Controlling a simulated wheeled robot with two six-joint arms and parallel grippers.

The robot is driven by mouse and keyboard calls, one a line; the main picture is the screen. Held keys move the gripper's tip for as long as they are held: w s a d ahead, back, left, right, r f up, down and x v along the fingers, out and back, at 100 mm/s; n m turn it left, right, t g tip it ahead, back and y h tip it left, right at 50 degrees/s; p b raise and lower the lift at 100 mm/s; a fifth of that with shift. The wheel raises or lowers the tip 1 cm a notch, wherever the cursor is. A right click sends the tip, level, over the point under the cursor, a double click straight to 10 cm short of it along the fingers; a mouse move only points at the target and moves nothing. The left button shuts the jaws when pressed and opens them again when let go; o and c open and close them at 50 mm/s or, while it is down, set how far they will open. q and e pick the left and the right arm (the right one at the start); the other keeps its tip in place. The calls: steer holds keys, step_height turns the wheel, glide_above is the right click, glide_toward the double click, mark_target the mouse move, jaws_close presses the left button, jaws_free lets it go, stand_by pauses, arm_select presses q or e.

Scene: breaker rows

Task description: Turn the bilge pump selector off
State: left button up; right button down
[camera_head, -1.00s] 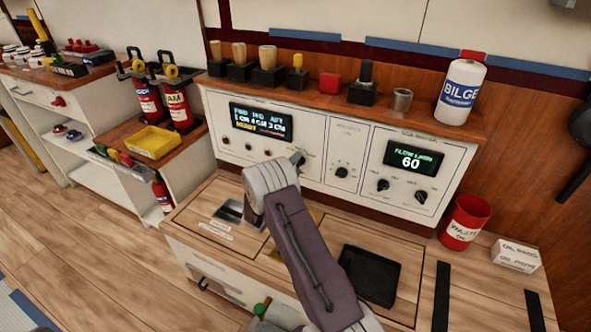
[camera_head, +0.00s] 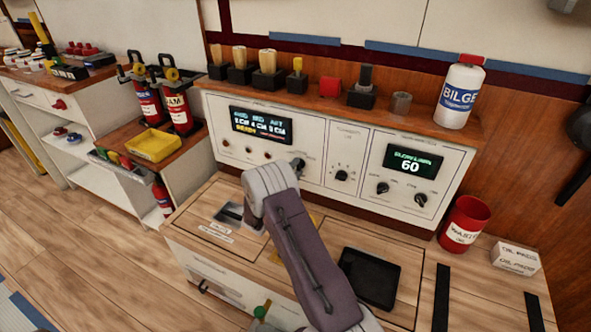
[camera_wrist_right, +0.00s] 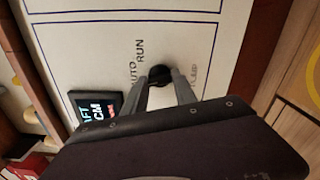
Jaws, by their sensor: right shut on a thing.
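A black selector knob (camera_wrist_right: 159,76) sits on the white panel in the right wrist view, with the lettering AUTO and RUN beside it. My right gripper (camera_wrist_right: 165,80) is shut on this knob, one grey finger on each side. In the head view my right gripper (camera_head: 298,167) is at the panel, to the lower right of the left display (camera_head: 261,124). The knob is hidden there behind my gripper and arm. I cannot tell which label the knob points to. My left gripper is not in view.
The middle knob (camera_head: 343,175) and two right knobs (camera_head: 383,188) (camera_head: 420,199) are on the same panel. A black tray (camera_head: 369,278) lies on the counter below. A red bin (camera_head: 463,223) and white box (camera_head: 515,258) stand at right. A BILGE bottle (camera_head: 461,92) stands on the shelf.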

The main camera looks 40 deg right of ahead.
steer(key=n+p, duration=0.1)
steer(key=n, duration=0.5)
steer(key=shift+f+n+p, duration=0.1)
steer(key=shift+n+p, duration=0.2)
stand_by(0.4)
steer(key=c, duration=1)
jaws_free()
steer(key=p+v, duration=0.3)
steer(key=v, duration=0.6)
